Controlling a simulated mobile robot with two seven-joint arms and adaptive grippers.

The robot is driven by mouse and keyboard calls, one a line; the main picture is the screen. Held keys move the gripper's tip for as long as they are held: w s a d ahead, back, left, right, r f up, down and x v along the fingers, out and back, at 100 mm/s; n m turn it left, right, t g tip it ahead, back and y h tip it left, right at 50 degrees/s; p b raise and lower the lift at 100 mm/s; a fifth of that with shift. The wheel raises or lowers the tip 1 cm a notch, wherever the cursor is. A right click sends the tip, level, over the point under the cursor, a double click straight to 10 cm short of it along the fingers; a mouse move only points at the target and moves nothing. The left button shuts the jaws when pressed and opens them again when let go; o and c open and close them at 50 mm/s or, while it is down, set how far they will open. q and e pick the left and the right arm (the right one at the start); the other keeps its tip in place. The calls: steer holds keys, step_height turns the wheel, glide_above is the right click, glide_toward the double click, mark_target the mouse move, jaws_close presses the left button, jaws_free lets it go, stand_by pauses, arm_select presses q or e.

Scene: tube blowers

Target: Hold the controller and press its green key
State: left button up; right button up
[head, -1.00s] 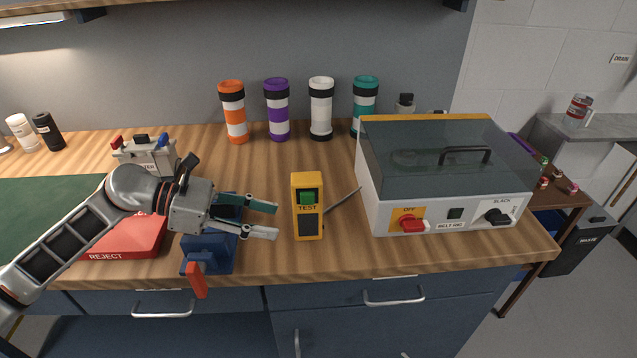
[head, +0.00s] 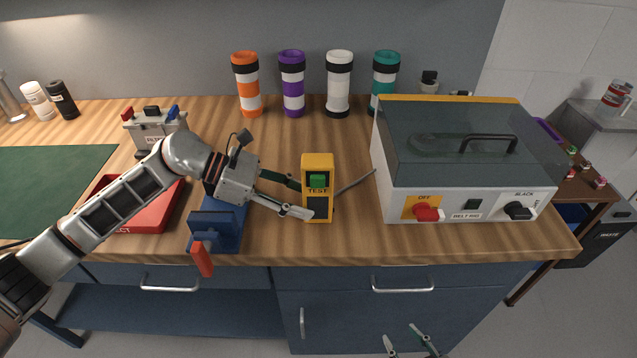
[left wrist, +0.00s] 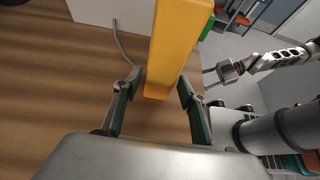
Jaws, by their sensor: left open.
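The yellow controller (head: 318,161) stands upright on the bench, with a green key (head: 317,181) above the word TEST and a dark panel below. My left gripper (head: 305,199) is open, its fingers reaching to the controller from the left. In the left wrist view the yellow body (left wrist: 168,50) lies between the open fingers, with a gap visible by the right finger; contact on the left is unclear. A sliver of green (left wrist: 208,27) shows at its edge. My right gripper (head: 408,343) is at the bottom of the head view, below the bench front, fingers apart and empty.
A grey cable (head: 356,182) runs from the controller towards the lidded machine (head: 455,200) on the right. A blue clamp with a red handle (head: 203,257) and a red tray (head: 150,218) lie under and beside my left arm. Several banded tubes (head: 292,85) stand behind.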

mark_target(313, 204)
arm_select(q)
steer(key=shift+b+x, duration=0.35)
steer(key=shift+x, duration=0.75)
steer(key=shift+d+f, duration=0.3)
steer(key=shift+d, duration=0.15)
arm_select(e)
steer(key=shift+f, duration=0.75)
arm_select(q)
steer(key=c, duration=1.1)
arm_select(e)
steer(key=shift+f, duration=0.1)
jaws_close()
